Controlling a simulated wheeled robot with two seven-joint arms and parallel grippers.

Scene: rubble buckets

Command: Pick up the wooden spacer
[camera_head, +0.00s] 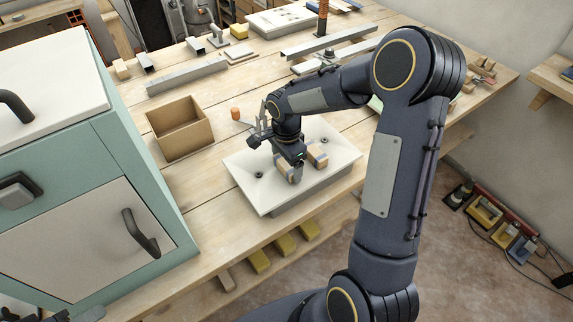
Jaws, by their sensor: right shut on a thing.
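My right gripper (293,169) is over a white plate (250,184) on the workbench, pointing down. It is shut on a small wooden spacer (284,168), which is partly hidden by the fingers. I cannot tell whether the spacer touches the plate or is lifted from it. A second small wooden block (318,155) sits just right of the gripper on the same plate.
An open cardboard-brown box (181,141) stands left of the plate on the workbench (216,108). A teal cabinet (152,194) stands at the left. Metal bars (187,77) and other parts lie along the back. Bare wood lies between box and plate.

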